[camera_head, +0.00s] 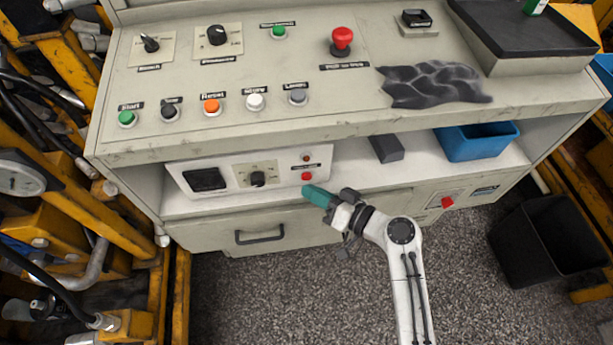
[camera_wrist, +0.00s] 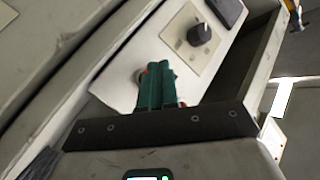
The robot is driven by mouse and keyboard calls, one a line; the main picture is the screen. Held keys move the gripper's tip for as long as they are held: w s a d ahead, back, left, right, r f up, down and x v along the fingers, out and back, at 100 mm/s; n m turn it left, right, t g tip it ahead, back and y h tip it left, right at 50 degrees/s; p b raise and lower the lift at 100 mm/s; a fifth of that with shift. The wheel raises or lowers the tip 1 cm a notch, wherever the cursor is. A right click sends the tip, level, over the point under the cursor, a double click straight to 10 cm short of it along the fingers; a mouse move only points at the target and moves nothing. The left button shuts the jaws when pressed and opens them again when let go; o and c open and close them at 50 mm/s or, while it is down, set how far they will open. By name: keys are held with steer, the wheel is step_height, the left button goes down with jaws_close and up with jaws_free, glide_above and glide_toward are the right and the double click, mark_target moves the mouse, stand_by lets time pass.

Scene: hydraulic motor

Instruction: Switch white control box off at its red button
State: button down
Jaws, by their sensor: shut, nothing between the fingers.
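The white control box (camera_head: 225,182) stands on the shelf under the console top. Its front has a dark display (camera_head: 204,180), a black knob (camera_head: 258,179) and a red button (camera_head: 306,176) at its right end, with a smaller red lamp (camera_head: 307,157) above. My gripper (camera_head: 308,191), with green fingers, is shut and empty just below the red button. In the wrist view my gripper (camera_wrist: 158,70) points at the white panel (camera_wrist: 135,50) and covers most of the red there. The knob (camera_wrist: 199,34) is to its right. I cannot tell whether the fingertips touch the button.
A dark block (camera_head: 386,149) and a blue bin (camera_head: 477,141) stand on the shelf to the right. The console overhang (camera_head: 330,128) is above the box. A drawer handle (camera_head: 260,235) juts out below. Another red knob (camera_head: 447,202) is on the lower front.

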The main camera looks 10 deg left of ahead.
steer(key=s, duration=0.2)
steer(key=s+d, duration=0.1)
steer(key=s, duration=0.2)
steer(key=shift+d, duration=0.2)
